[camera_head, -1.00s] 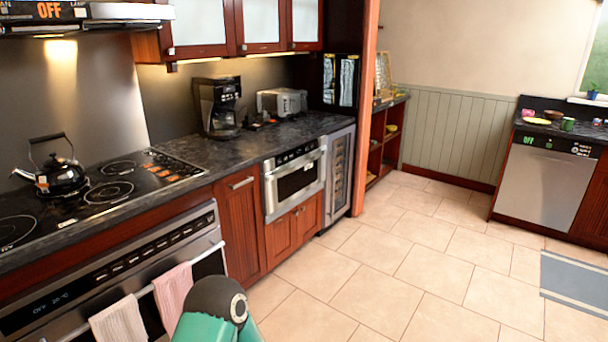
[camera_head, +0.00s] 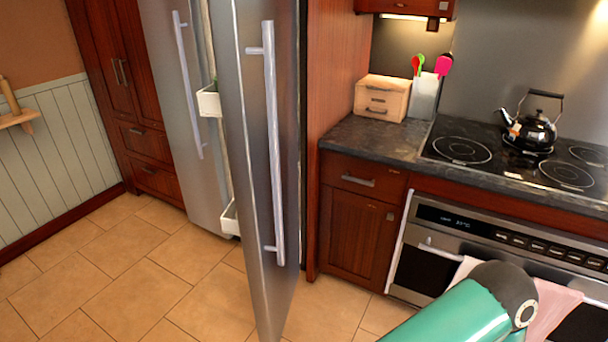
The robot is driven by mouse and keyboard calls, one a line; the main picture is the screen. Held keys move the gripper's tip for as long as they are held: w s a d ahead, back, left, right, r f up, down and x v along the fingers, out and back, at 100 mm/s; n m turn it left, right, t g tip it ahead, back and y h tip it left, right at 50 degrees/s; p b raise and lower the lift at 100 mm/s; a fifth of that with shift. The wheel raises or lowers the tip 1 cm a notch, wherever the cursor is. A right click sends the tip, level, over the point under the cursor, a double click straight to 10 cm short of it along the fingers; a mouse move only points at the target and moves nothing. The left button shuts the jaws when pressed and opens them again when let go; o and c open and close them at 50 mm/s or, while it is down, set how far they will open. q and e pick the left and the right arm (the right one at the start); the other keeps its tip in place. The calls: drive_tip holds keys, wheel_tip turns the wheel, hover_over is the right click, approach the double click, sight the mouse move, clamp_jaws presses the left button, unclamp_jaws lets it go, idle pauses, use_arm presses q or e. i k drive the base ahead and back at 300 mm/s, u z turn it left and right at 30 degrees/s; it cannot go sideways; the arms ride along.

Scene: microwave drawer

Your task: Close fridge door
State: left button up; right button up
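The fridge (camera_head: 180,110) is a tall stainless steel unit left of the middle. Its right door (camera_head: 245,190) stands open, swung out toward me, with a long vertical handle (camera_head: 274,140) on its face. White door shelves (camera_head: 209,102) show along the door's edge. The left fridge door with its own handle (camera_head: 187,85) looks shut. A green and dark link of my arm shows at the lower right, apart from the door. Neither gripper is in view.
Right of the fridge are a wooden cabinet (camera_head: 357,230), a counter with a wooden box (camera_head: 381,97), and a stove with a kettle (camera_head: 535,130). An oven (camera_head: 430,265) sits below the stove. The tiled floor (camera_head: 110,285) is clear at left.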

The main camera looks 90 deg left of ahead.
sight(253, 42)
drive_tip(key=u, duration=0.3)
drive_tip(key=i, duration=0.3)
drive_tip(key=u, duration=3.25)
drive_tip(key=i, duration=1.1)
drive_tip(key=z, duration=1.05)
drive_tip(key=k, duration=0.3)
